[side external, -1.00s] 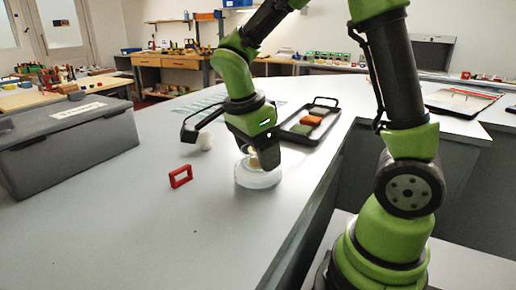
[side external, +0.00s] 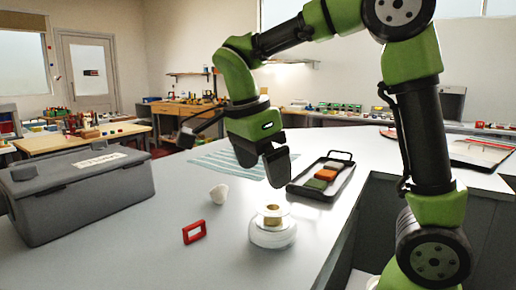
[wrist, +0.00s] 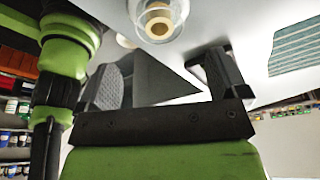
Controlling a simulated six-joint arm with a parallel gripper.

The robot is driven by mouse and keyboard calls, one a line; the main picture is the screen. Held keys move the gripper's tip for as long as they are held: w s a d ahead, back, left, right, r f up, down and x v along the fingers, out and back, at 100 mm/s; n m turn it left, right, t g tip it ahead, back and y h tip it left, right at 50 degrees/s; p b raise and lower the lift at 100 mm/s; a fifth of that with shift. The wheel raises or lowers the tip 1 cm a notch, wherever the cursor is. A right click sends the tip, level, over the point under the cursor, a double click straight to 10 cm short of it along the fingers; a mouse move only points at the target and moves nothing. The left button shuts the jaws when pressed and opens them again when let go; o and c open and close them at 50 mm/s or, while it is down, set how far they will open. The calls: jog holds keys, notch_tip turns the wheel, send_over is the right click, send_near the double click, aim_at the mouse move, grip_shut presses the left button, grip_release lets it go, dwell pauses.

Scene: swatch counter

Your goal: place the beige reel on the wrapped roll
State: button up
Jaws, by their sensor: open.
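The beige reel (side external: 272,213) sits upright on top of the wrapped roll (side external: 272,236), a wide, pale, translucent roll standing on the counter. In the wrist view the reel (wrist: 158,24) shows from above, within the outline of the wrapped roll (wrist: 178,31), near the top edge. My gripper (side external: 263,165) is open and empty. It is above the counter, higher than the reel and apart from it. Its two spread fingers also show in the wrist view (wrist: 165,82), with nothing between them.
A small white lump (side external: 219,194) and a red rectangular frame (side external: 194,232) stand left of the roll. A dark tray (side external: 345,163) with coloured swatches lies behind right. A grey lidded box (side external: 80,200) is at left. The front counter is clear.

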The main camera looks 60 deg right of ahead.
jog(key=s+a+n+t+y, duration=0.2)
jog(key=s+n+t, duration=0.2)
jog(key=n, duration=0.5)
jog(key=s+a+r+n+t+y, duration=0.1)
jog(key=s+a+n+t+y, duration=0.1)
jog(key=s+n, duration=0.4)
jog(key=a+n+t, duration=0.1)
jog(key=n+t, duration=0.1)
jog(key=n, duration=0.2)
jog(key=shift+s+r+n+t+y, duration=0.15)
jog(key=shift+r+n+t+y, duration=0.05)
jog(key=shift+n+t+y, duration=0.1)
